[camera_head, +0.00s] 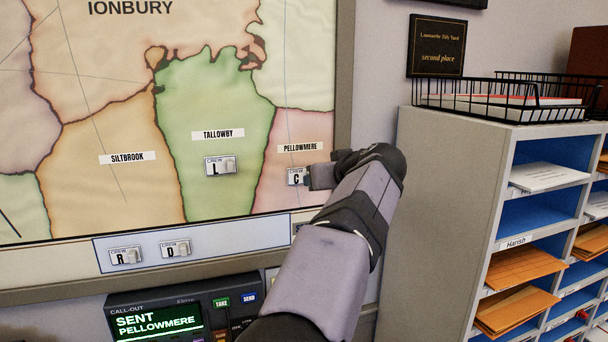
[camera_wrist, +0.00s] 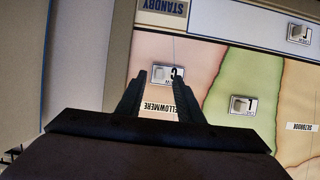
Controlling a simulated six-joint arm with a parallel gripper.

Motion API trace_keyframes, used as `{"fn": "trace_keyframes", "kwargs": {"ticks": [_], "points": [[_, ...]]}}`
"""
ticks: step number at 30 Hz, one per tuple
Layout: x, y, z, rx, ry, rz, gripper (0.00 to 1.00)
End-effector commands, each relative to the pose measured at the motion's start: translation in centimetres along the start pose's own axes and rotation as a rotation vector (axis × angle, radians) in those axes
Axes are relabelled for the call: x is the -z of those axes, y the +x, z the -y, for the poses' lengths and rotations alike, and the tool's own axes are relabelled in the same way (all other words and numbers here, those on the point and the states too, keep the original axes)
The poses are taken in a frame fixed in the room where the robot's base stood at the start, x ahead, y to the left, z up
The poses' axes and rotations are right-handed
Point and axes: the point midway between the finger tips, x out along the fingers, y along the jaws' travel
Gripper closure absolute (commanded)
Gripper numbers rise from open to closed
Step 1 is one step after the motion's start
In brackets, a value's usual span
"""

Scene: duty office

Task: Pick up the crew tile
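A white crew tile marked C (camera_head: 295,177) sits on the pink Pellowmere area of the wall map, just below the name label. My gripper (camera_head: 309,178) is at its right side in the head view and hides part of it. In the wrist view, the C tile (camera_wrist: 170,75) appears upside down between my two fingertips (camera_wrist: 160,77), which stand apart. Whether they touch it I cannot tell. A tile marked L (camera_head: 213,167) sits on green Tallowby.
A call-out unit (camera_head: 185,309) below the map reads "SENT PELLOWMERE". A grey pigeonhole cabinet (camera_head: 440,220) with a black wire tray (camera_head: 500,98) on top stands to the right of my arm. In the wrist view, a STANDBY label (camera_wrist: 162,7) shows at the top.

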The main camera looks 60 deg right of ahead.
Motion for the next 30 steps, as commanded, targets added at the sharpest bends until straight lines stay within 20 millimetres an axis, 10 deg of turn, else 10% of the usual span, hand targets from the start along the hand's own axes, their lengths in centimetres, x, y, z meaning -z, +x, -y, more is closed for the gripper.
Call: {"fn": "trace_keyframes", "kwargs": {"ticks": [23, 27, 30], "points": [[0.0, 4.8, 0.0, 0.001, 0.000, 0.001, 0.66], [0.0, 4.8, 0.0, 0.001, 0.000, 0.001, 1.00], [0.0, 4.8, 0.0, 0.001, 0.000, 0.001, 1.00]]}}
